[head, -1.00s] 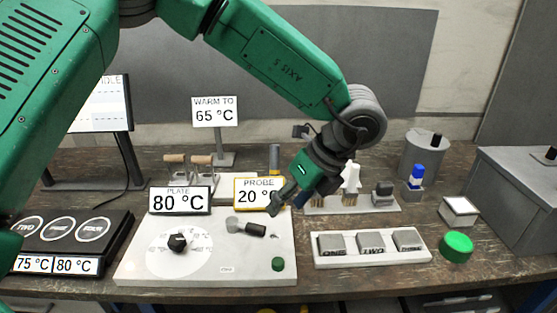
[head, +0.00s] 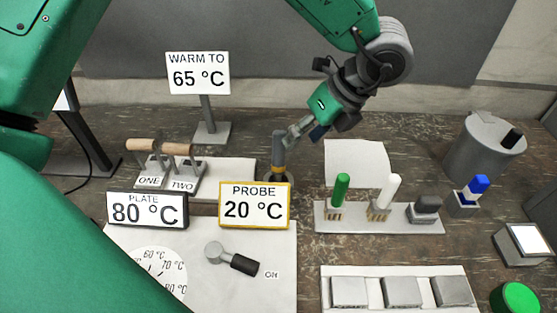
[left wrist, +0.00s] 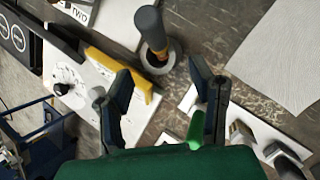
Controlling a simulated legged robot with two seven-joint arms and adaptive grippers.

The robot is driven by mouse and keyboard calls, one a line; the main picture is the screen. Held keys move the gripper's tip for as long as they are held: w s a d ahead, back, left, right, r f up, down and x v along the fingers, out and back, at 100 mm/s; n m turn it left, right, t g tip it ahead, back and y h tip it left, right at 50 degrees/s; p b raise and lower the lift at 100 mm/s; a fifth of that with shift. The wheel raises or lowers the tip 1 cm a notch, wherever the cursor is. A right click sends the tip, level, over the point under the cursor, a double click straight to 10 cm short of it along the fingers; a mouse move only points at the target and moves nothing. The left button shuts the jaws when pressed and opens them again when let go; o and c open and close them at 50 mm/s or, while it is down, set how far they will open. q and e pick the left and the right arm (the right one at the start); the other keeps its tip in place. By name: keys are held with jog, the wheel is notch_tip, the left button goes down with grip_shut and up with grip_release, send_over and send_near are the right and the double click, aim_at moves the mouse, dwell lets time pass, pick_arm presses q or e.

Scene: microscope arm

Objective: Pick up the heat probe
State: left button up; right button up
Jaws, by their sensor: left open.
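The heat probe (head: 278,150) is a dark grey-blue handle standing upright in a round holder behind the yellow-framed PROBE 20 °C sign (head: 254,205). My left gripper (head: 296,132) is just right of the probe's upper part in the head view, its fingers pointing down-left. In the left wrist view the gripper (left wrist: 160,76) is open with nothing between its fingers. The probe (left wrist: 150,28) is ahead of the fingers there, seated in its ring. The probe's lower end is hidden in the holder. My right gripper is not in view.
The WARM TO 65 °C sign (head: 197,73) stands behind left. Two wooden-handled levers (head: 160,148) are left of the probe. A rack (head: 392,222) with green and white handles stands to the right. A white sheet (head: 356,165) lies flat behind the rack.

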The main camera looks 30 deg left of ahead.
aim_at(283, 157)
pick_arm(q)
jog(key=x, duration=0.4)
jog(key=shift+d+f, duration=0.2)
jog(key=shift+d, duration=0.15)
jog(key=a+f, duration=0.3)
jog(key=a+f+p, duration=0.1)
jog(key=f, duration=0.1)
jog(key=shift+s+a, duration=0.3)
jog(key=shift+s, duration=0.1)
jog(key=shift+d+f, duration=0.1)
jog(key=shift+f, duration=0.15)
jog(key=shift+d, duration=0.4)
jog(key=shift+d+r, duration=0.1)
jog(key=shift+c, duration=0.8)
jog(key=c, duration=0.7)
grip_shut()
jog(key=shift+a, duration=0.3)
